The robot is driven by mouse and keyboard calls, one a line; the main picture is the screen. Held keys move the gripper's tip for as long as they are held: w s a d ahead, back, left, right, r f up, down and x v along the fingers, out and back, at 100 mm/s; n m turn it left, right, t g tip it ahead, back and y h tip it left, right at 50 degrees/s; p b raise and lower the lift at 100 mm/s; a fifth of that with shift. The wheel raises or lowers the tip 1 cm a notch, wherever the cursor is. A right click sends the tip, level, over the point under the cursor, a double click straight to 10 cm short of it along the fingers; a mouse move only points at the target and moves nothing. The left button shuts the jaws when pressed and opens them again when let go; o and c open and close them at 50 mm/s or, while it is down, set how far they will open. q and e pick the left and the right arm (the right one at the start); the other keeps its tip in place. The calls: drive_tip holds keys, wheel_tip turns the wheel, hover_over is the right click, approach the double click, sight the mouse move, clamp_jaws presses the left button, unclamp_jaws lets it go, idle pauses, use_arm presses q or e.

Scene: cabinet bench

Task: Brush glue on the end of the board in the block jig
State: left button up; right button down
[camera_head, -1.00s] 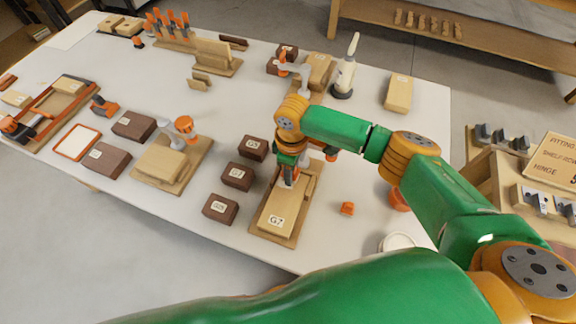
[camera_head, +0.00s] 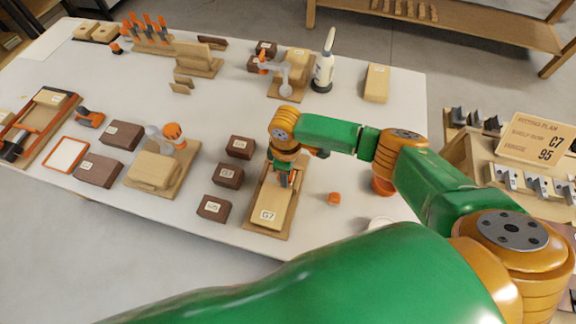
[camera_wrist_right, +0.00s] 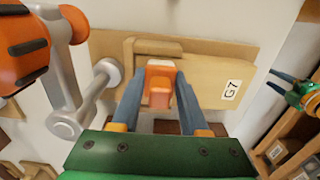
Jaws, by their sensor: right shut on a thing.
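The board marked G7 (camera_head: 268,214) lies flat in the block jig (camera_head: 252,221), near the front edge of the bench; it also shows in the right wrist view (camera_wrist_right: 208,82). My right gripper (camera_head: 284,181) is over the jig around the board's far part. In the wrist view its fingers (camera_wrist_right: 159,88) are shut on an orange-handled thing (camera_wrist_right: 159,78), seemingly the glue brush. The bristles are hidden, so I cannot tell whether they touch the board. My left gripper (camera_wrist_right: 283,83) seems to show at the wrist view's right edge, fingers apart and empty; the head view lacks it.
An orange pot (camera_head: 382,186), a white dish (camera_head: 380,222) and a small orange piece (camera_head: 334,198) are right of the jig. Dark blocks (camera_head: 228,175) stand left of it. A white bottle (camera_head: 324,68) stands behind. A clamp (camera_wrist_right: 70,85) is close to the gripper.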

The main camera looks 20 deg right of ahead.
sight(274, 177)
drive_tip(key=shift+s+a, duration=0.1)
drive_tip(key=shift+w+a+f+b, duration=0.15)
drive_tip(key=shift+w+a+b, duration=0.2)
drive_tip(key=shift+a+b, duration=0.2)
drive_tip(key=shift+w+a+b, duration=0.4)
drive_tip(key=shift+a+b, duration=0.05)
drive_tip(key=shift+a, duration=0.15)
drive_tip(key=shift+w+a, duration=0.25)
drive_tip(key=shift+a, duration=0.05)
drive_tip(key=shift+r, duration=0.2)
